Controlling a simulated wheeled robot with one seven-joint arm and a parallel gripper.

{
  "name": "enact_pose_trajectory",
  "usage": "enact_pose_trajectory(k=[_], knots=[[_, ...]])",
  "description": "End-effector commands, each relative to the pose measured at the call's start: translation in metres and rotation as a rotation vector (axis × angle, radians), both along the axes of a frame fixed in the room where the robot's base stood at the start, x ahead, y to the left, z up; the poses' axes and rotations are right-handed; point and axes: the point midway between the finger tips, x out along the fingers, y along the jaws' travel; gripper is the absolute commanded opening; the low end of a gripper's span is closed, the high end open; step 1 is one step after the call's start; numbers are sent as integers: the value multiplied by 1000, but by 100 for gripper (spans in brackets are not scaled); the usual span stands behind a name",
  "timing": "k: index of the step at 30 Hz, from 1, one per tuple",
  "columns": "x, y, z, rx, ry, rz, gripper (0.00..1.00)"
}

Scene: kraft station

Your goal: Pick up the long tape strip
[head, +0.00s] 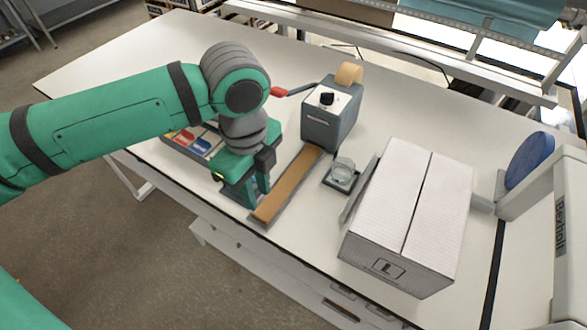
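The long tape strip (288,185) is a flat brown band. It lies on a narrow grey tray that runs from the tape dispenser (330,117) toward the front edge of the table. My gripper (249,198) points down beside the left side of the strip's near half. Its two fingers stand apart, with no tape seen between them. From this view I cannot tell how high the fingertips are above the table, or whether they touch the tray.
A white carton marked L (408,215) stands right of the strip. A small glass dish (343,170) sits between them. A bin with colourful packets (195,141) is behind my gripper at left. A red-knobbed lever (279,92) sticks out of the dispenser. The far-left tabletop (120,60) is clear.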

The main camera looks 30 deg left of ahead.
Motion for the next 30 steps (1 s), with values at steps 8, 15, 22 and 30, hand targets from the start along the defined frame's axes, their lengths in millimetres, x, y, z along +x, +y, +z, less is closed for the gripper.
enact_pose_trajectory(k=[8, 15, 22, 30], knots=[[-4, 5, -34, -2, 2, 13, 24], [-5, 8, -56, 0, 2, 19, 24], [-3, 10, -80, -3, 2, 13, 24], [-3, 11, -107, -1, 1, 12, 24]])
